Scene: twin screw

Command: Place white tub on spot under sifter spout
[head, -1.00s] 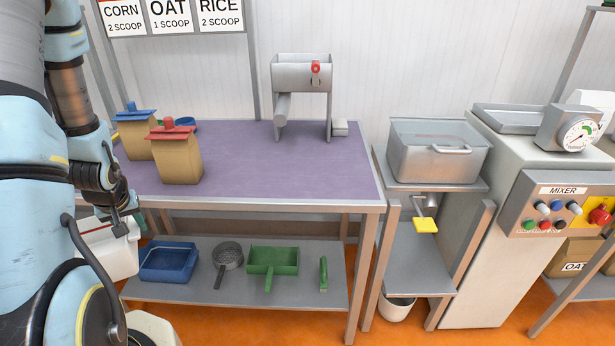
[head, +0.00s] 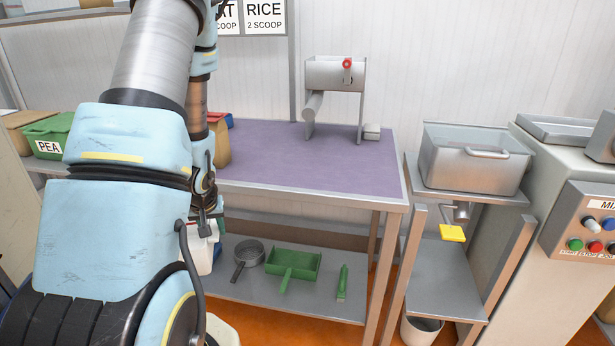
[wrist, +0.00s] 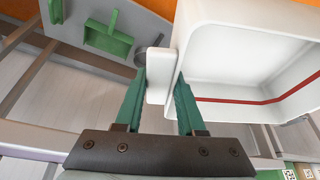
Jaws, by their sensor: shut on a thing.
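The white tub (wrist: 228,45) fills the right of the wrist view, with a red line around its inside. My gripper (wrist: 160,78) is shut on the tub's side tab, between green fingers. In the head view the tub (head: 200,250) hangs below my gripper (head: 207,222), at the table's left front, mostly hidden by my arm. A metal drum with a red knob and slanted spout tube (head: 313,105) stands on the purple table. A metal hopper (head: 475,160) at right has a small spout (head: 462,211) above a yellow paddle. I cannot tell which is the sifter.
The purple table top (head: 270,160) is largely clear. Its lower shelf holds a grey strainer (head: 249,255), a green scoop (head: 293,265) and a green brush (head: 342,282). A grey shelf (head: 450,275) lies under the hopper, with a white bucket (head: 421,330) below.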

